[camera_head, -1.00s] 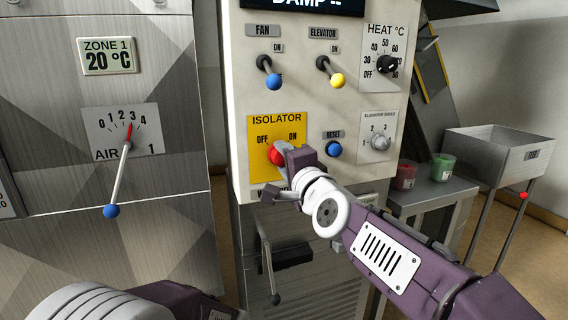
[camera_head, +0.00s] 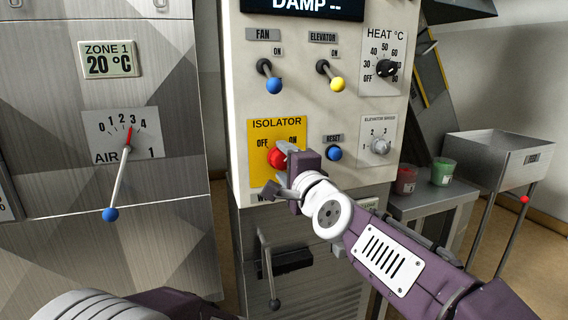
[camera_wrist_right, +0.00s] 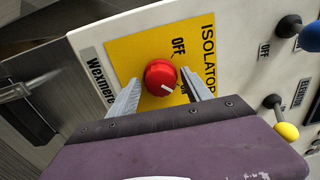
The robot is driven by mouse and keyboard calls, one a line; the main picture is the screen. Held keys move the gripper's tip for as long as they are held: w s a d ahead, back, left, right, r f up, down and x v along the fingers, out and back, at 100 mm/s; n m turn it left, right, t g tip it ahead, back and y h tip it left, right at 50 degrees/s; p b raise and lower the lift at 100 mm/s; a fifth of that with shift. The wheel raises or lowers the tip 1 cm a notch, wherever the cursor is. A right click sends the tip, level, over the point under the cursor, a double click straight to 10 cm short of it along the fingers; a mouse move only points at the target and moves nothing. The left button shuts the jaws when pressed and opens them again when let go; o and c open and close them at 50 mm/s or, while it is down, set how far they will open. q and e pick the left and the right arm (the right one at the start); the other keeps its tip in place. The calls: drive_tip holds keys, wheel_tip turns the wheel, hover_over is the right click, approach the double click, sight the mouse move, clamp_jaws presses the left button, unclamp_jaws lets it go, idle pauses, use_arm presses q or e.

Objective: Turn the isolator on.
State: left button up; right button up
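The isolator is a round red knob (camera_head: 276,158) on a yellow plate (camera_head: 258,178) low on the cream control panel. In the right wrist view the knob (camera_wrist_right: 159,76) has a white pointer mark turned toward ON. My right gripper (camera_head: 281,170) is in front of the plate. In the right wrist view its two grey fingers (camera_wrist_right: 161,78) stand apart on either side of the knob, with a gap visible on each side. It is open and holds nothing. Part of my left arm shows at the bottom left, but its gripper is out of view.
A blue-tipped FAN lever (camera_head: 273,85), a yellow-tipped ELEVATOR lever (camera_head: 337,84) and a HEAT dial (camera_head: 386,68) sit above. A blue RESET button (camera_head: 334,153) and a speed knob (camera_head: 380,146) are to the right.

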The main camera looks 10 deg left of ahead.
drive_tip(key=shift+s, duration=0.1)
drive_tip(key=v, duration=0.9)
drive_tip(key=shift+b, duration=0.3)
